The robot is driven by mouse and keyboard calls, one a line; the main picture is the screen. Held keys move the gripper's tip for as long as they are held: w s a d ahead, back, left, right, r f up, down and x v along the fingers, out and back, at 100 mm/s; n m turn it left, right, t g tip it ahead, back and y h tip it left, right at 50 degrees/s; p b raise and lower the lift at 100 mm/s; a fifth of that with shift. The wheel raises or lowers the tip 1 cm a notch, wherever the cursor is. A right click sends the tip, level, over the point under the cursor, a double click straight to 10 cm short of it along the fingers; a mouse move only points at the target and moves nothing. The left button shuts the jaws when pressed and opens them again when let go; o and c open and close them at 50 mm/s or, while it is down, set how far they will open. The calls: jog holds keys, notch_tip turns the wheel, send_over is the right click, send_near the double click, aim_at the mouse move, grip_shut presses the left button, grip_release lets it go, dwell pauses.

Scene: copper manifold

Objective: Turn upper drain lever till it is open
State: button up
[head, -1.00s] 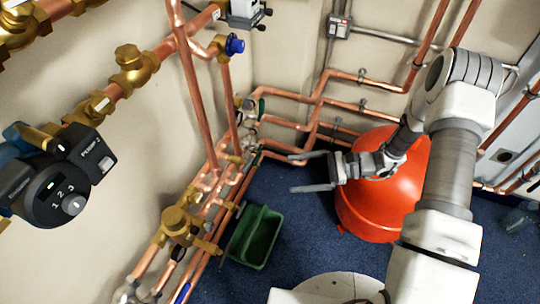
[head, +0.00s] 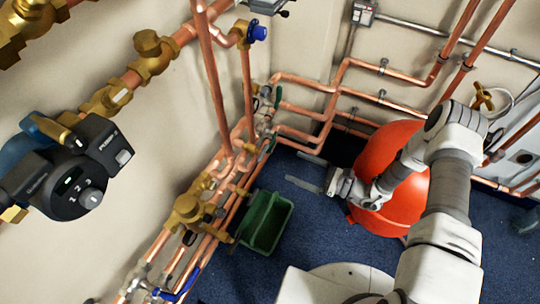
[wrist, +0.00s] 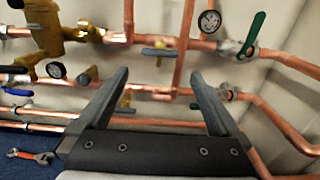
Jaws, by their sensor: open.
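Two green levers show at the corner manifold. The upper green lever (head: 277,97) stands on a valve near the wall corner. It also shows in the wrist view (wrist: 253,33) at upper right, slanting up to the right. A lower green lever (head: 266,148) sits beneath it in the head view. My gripper (head: 305,172) is right of and below both levers, with its fingers pointing left toward the pipes. In the wrist view my gripper (wrist: 160,80) is open and empty, fingers apart. The upper lever lies beyond and right of the right finger, with no contact visible.
A green bin (head: 264,224) stands on the blue carpet below the pipes. A red tank (head: 392,165) is beside my arm. Copper pipes line both walls. A pump (head: 72,180) sits at left. A red-handled wrench (wrist: 30,155) lies at lower left in the wrist view.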

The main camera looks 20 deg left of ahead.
aim_at(265, 153)
jog(key=a, duration=0.3)
jog(key=a+b, duration=0.1)
jog(key=a, duration=0.3)
jog(key=w+a, duration=0.1)
jog(key=a, duration=0.2)
jog(key=shift+a, duration=0.2)
jog(key=c, duration=1.1)
